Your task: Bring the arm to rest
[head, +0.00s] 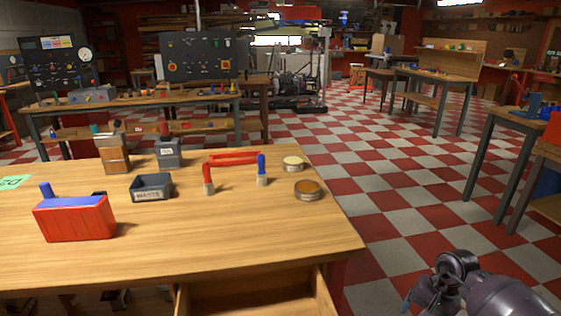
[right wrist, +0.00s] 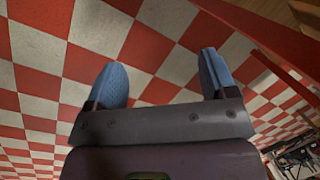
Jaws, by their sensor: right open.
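My right arm (head: 480,290) shows at the lower right of the head view, to the right of the wooden table and over the checkered floor. In the right wrist view my right gripper (right wrist: 160,82) is open, with two blue fingertips wide apart. Nothing is between the fingers; only the red and white floor shows behind them. My left gripper is not in view.

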